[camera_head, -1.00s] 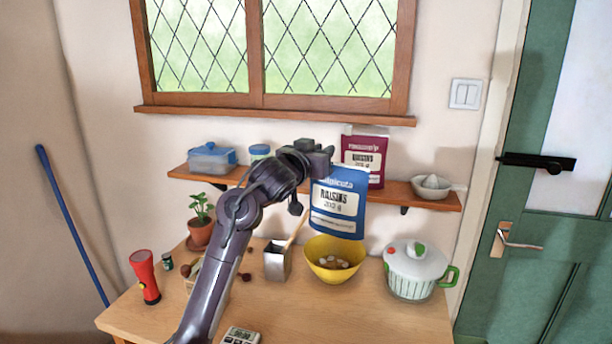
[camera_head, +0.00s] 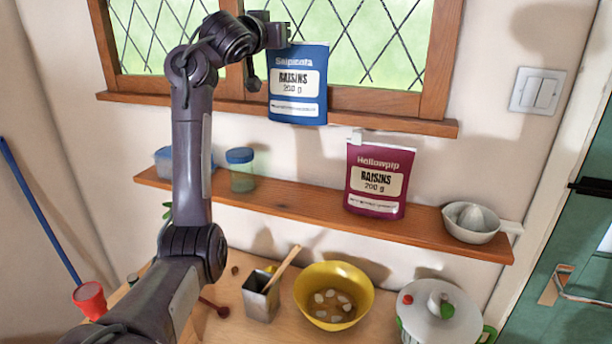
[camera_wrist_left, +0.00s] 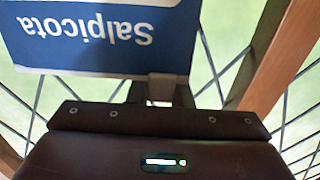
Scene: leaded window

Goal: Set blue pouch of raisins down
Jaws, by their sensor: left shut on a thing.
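The blue pouch of raisins (camera_head: 298,100) hangs upright in my left gripper (camera_head: 285,40), in front of the window and above the wall shelf. The gripper is shut on the pouch's top left corner. In the left wrist view the pouch (camera_wrist_left: 100,35) shows upside down with the word Salpicota, and the gripper (camera_wrist_left: 160,88) grips its edge. A maroon pouch of raisins (camera_head: 378,182) stands on the shelf (camera_head: 280,208), with a small pale clip at its top left. My right gripper is not in view.
The shelf also holds a blue-lidded jar (camera_head: 242,172), a blue-lidded box (camera_head: 164,160) and a white citrus juicer (camera_head: 471,222). Shelf room is free between jar and maroon pouch. Below, the table (camera_head: 236,300) holds a yellow bowl (camera_head: 362,305), a metal holder (camera_head: 260,300) and a white-lidded spinner (camera_head: 438,318).

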